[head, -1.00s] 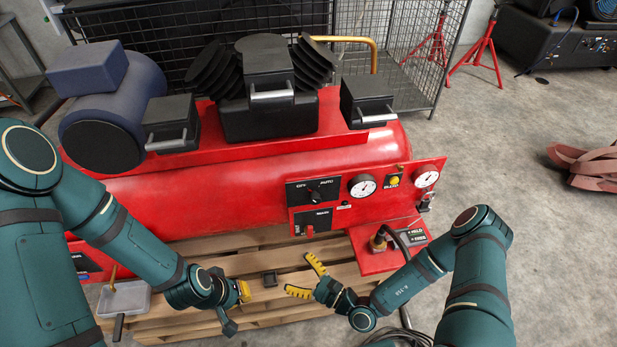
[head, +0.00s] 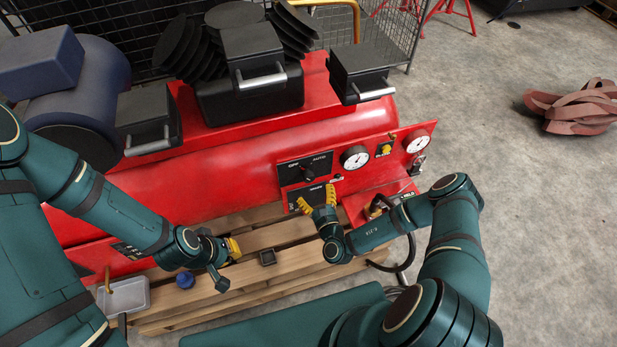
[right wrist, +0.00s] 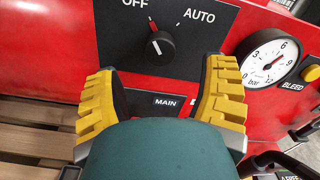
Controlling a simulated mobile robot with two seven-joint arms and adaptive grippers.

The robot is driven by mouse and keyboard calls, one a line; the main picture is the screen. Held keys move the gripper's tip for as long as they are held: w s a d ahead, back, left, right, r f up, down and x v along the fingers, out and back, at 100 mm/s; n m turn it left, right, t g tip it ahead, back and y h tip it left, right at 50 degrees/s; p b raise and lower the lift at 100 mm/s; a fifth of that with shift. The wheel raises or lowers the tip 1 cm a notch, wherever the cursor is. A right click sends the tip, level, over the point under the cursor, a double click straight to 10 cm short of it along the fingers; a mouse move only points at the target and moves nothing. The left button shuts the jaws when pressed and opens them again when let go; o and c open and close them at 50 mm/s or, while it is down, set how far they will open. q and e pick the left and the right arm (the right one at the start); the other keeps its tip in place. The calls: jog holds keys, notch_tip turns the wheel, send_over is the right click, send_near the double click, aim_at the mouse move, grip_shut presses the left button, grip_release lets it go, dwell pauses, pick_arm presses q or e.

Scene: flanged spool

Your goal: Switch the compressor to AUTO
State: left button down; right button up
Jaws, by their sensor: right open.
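The black AUTO/OFF selector knob (head: 307,173) sits on a dark plate on the front of the red compressor (head: 220,180). My right gripper (head: 317,198) is open and empty, just below the knob and in front of the MAIN label. Its yellow-padded fingers (right wrist: 161,88) stand left and right below the knob, apart from it. My left gripper (head: 235,248) is over the pallet; its jaw opening is unclear.
Gauges (head: 355,158) and a yellow BLEED button (head: 384,149) are right of the knob. A black hose (head: 410,250) hangs below.

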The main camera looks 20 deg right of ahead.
aim_at(310, 179)
jog(key=w, duration=0.6)
jog(key=shift+w+a+b, duration=0.1)
jog(key=shift+w+b, duration=0.25)
jog(key=shift+w, duration=0.05)
jog(key=c, duration=1.2)
